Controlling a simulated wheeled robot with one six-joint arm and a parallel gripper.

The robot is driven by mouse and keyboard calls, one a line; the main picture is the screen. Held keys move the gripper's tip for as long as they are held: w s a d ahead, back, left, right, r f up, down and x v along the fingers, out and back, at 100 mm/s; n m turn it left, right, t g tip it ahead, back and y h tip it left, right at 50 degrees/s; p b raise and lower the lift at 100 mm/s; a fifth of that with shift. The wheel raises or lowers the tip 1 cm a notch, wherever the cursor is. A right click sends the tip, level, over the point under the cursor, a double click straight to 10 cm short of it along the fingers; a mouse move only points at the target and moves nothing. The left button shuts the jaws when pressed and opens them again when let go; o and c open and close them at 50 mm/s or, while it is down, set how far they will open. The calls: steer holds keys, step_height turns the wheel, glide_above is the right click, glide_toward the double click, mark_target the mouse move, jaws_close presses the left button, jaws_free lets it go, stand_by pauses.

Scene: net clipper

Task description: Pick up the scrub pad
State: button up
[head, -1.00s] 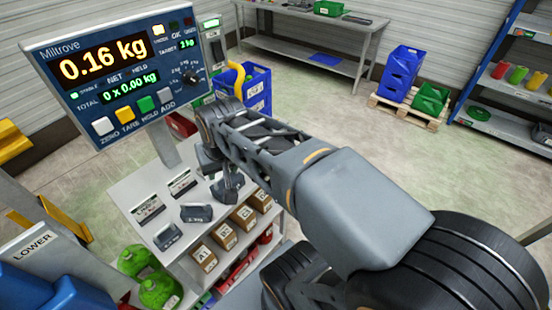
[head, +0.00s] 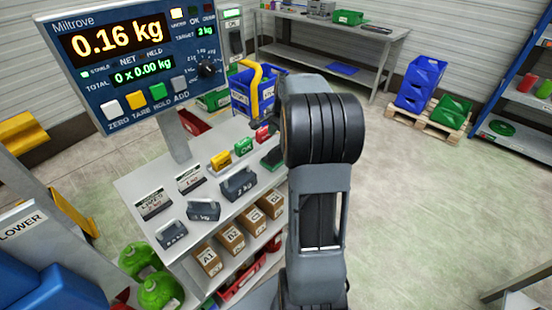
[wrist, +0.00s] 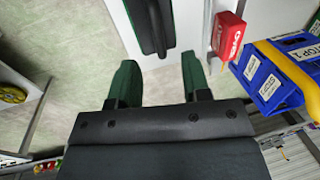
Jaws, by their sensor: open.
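The scrub pad appears to be the dark green block with a black top (head: 272,157) on the white bench top, partly hidden by my arm in the head view. In the wrist view, a black-topped piece with a green edge (wrist: 149,22) lies on the white surface, cut off by the top edge; it looks like the same pad. My gripper (wrist: 160,82) is open, with its two green-padded fingers apart and nothing between them. The pad lies ahead of the fingers, roughly in line with the gap. In the head view my arm mostly hides the gripper.
A red block (wrist: 228,35) and a blue bin with a yellow curved piece (wrist: 280,75) stand to the right in the wrist view. Green (head: 243,147) and yellow (head: 220,161) blocks and grey weights (head: 238,184) share the bench. The scale display (head: 135,65) rises at left.

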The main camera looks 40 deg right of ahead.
mark_target(276, 149)
steer(key=shift+w+a+f+p, duration=0.15)
steer(key=shift+w+f, duration=0.15)
steer(key=shift+f, duration=1.55)
steer(key=shift+w+d+f+p, duration=0.15)
steer(key=shift+w+f, duration=0.15)
steer(key=shift+f, duration=1.55)
steer(key=shift+a, duration=0.1)
steer(key=shift+c, duration=0.3)
jaws_close()
